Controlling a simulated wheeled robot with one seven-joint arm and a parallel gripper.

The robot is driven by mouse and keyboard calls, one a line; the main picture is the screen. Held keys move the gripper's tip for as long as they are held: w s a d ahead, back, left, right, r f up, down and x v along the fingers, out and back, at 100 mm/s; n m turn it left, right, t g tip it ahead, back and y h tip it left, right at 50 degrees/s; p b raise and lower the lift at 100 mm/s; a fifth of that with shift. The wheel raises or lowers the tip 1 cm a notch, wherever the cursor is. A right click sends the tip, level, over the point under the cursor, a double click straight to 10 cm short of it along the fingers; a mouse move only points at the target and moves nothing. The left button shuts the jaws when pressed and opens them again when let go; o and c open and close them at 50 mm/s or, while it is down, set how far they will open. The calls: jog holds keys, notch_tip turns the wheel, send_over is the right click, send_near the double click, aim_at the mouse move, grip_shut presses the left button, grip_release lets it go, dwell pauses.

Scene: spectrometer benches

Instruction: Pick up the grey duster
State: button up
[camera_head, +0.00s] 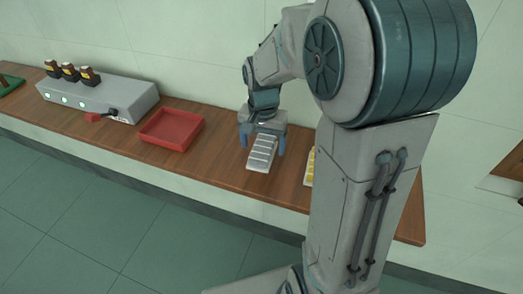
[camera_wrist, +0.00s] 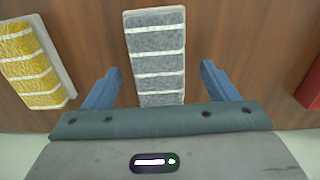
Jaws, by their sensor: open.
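The grey duster (camera_head: 262,151) lies on the wooden bench below my gripper (camera_head: 264,142). It is a grey block with white stripes. In the wrist view the grey duster (camera_wrist: 157,60) lies lengthwise between the two blue fingers of my gripper (camera_wrist: 160,85). The fingers are apart, with a gap on each side of the duster, and hold nothing. The duster's near end reaches close to the palm edge in that view. I cannot tell the exact height of the fingertips over the bench.
A yellow duster (camera_wrist: 32,65) with white stripes lies left of the grey one in the wrist view; my arm partly covers the yellow duster (camera_head: 309,168) in the head view. A red tray (camera_head: 172,130) and a grey instrument box (camera_head: 100,97) stand on the bench (camera_head: 215,170).

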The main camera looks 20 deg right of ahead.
aim_at(263, 145)
jog(key=shift+f, duration=0.55)
jog(key=c, duration=1.1)
jog(key=shift+r, duration=0.15)
notch_tip(263, 145, up, 10)
jog(key=shift+f, duration=0.1)
